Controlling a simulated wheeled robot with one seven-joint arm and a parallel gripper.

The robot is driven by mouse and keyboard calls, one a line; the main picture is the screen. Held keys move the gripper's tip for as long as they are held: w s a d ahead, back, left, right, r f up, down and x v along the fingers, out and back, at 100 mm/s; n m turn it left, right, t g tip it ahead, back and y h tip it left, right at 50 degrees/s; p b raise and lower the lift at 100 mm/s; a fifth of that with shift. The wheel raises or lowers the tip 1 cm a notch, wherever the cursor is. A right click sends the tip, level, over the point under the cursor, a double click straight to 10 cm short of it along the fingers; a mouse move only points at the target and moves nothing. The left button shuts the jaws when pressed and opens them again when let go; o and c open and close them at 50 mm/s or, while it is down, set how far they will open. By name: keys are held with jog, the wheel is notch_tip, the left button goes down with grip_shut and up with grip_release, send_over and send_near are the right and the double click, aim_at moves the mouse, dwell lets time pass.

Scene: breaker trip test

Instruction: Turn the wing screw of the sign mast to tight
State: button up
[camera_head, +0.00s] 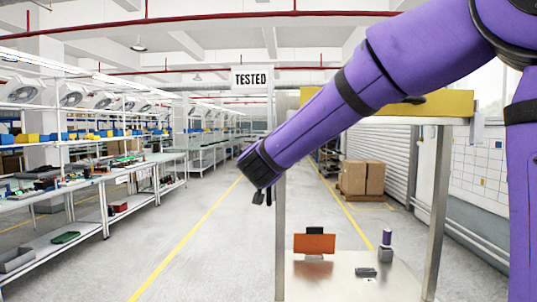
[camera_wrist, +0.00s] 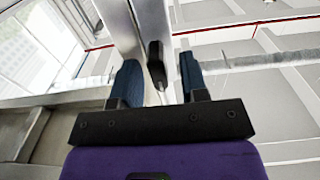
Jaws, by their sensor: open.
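The sign mast (camera_head: 270,112) is a thin upright post with a white "TESTED" sign (camera_head: 252,79) at its top. In the wrist view its pale post (camera_wrist: 153,24) runs up the middle. A black wing screw (camera_wrist: 155,62) on a thin metal shaft shows beside the post. My gripper (camera_wrist: 159,72) is open, with one dark blue finger on each side of the wing screw. I see a gap between the screw and each finger. In the head view my gripper (camera_head: 263,197) is low beside the post, and the screw cannot be made out there.
A metal table (camera_head: 343,288) at front right holds an orange panel (camera_head: 314,243), a purple-topped object (camera_head: 386,245) and a small dark device (camera_head: 366,272). A yellow beam (camera_head: 440,104) crosses above it. Shelving benches (camera_head: 120,172) line the left. The floor between is clear.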

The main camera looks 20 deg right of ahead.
jog(key=shift+x, duration=0.75)
jog(key=shift+c, duration=0.4)
grip_shut()
